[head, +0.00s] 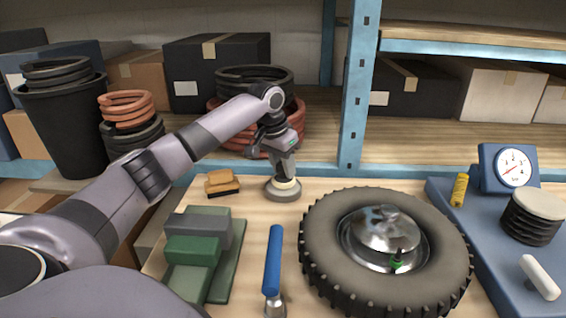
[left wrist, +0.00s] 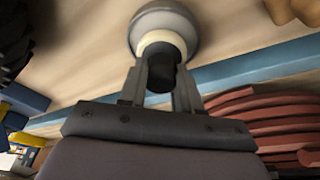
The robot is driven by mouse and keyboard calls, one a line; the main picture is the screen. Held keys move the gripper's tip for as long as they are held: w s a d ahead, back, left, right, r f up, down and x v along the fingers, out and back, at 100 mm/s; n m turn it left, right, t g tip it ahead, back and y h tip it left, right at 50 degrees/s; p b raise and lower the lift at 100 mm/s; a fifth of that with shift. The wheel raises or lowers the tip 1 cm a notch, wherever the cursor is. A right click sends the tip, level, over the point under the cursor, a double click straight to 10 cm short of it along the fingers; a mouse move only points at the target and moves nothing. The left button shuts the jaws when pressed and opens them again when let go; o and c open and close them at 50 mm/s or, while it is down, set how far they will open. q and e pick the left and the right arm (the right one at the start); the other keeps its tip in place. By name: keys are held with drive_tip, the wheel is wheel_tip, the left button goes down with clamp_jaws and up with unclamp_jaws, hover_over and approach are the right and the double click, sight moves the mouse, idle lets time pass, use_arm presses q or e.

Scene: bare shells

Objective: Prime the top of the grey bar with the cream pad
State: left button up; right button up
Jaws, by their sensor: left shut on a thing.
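The cream pad (head: 285,184) has a black knob (left wrist: 162,78) and sits at a round grey dish (head: 283,195) at the back of the bench. In the left wrist view, the cream pad (left wrist: 162,40) shows as a ring in front of the grey dish (left wrist: 165,17). My left gripper (head: 283,172) points down from above and is shut on the knob. Whether the pad touches the dish is hard to tell. The grey bar (head: 208,228) lies at the left on a dark green plate (head: 228,262), behind a green block (head: 190,251). My right gripper is not in view.
A large tyre (head: 318,240) with a metal hub fills the middle right. A blue-handled tool (head: 273,258) lies between tyre and plate. An orange-and-black block (head: 222,183) lies left of the dish. A blue gauge stand (head: 482,240) is at right. A blue shelf post (head: 358,90) rises behind.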

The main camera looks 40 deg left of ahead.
use_arm(q)
drive_tip(key=shift+f, duration=0.6)
idle(1.7)
drive_tip(key=shift+r, duration=3.55)
